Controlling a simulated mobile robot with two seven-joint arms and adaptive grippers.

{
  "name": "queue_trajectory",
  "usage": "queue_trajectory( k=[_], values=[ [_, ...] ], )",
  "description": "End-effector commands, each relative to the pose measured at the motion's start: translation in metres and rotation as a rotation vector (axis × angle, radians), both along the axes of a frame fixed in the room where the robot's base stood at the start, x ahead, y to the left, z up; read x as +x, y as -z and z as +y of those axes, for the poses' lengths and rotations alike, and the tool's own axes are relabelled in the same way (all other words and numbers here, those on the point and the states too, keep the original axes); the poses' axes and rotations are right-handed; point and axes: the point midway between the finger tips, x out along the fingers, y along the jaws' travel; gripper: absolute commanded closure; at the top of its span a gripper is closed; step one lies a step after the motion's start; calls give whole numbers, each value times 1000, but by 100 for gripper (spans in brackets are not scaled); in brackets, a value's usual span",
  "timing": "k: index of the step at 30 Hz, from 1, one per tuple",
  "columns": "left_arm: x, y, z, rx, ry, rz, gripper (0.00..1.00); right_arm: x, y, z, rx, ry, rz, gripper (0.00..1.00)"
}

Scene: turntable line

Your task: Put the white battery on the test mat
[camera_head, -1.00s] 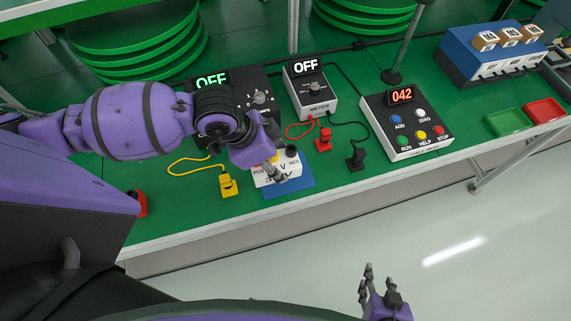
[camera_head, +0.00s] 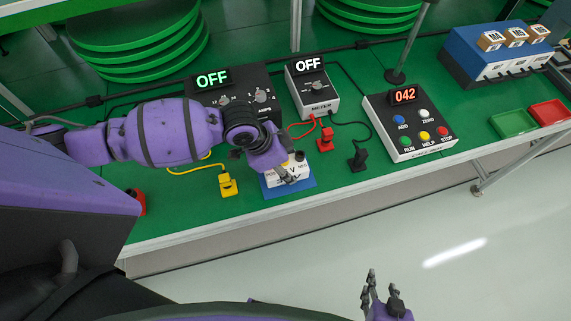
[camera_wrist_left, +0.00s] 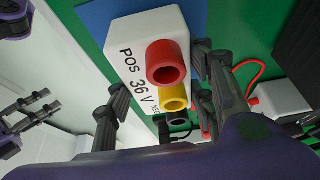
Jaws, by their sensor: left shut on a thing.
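The white battery (camera_head: 290,178), marked POS 36 V NEG, is over the blue test mat (camera_head: 303,186), with mat showing on several sides. I cannot tell whether its base touches the mat. My left gripper (camera_head: 283,171) is shut on it from above, partly hiding it. In the left wrist view the battery (camera_wrist_left: 132,70) shows its red, yellow and black sockets, with one finger on each side; the mat (camera_wrist_left: 98,18) is behind it. My right gripper (camera_head: 378,287) is open and empty, away from the table over the floor.
A yellow plug (camera_head: 228,186), a red plug (camera_head: 325,140) and a black plug (camera_head: 358,160) lie near the mat on cables. Behind are the meter (camera_head: 312,92) and a supply box reading OFF (camera_head: 212,79). A button panel (camera_head: 410,122) stands to the right.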

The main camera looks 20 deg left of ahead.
Motion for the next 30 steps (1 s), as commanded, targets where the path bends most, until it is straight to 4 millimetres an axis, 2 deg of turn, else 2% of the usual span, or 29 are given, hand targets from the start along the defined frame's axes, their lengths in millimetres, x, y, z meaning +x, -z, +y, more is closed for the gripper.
queue_trajectory(
  k=[4, 5, 9, 20, 23, 30],
  values=[
    [1, 2, 0, -2, 0, -2, 100, 2, 0, 0, 1, -1, -3, 60],
    [0, 3, 0, 0, 0, 0, 48, 2, 0, 0, 1, -1, -3, 60],
    [0, 3, 0, 0, 0, 0, 32, 2, 0, 1, 2, 0, -3, 60],
    [0, -1, 0, 1, 1, -1, 32, 2, 0, 3, 9, 10, -3, 60],
    [-1, -12, 5, 2, -1, -3, 32, 2, -1, 4, 10, 10, -3, 60],
    [-12, -59, 21, 2, 1, -5, 32, 2, -4, 4, 12, 8, -5, 60]
  ],
)
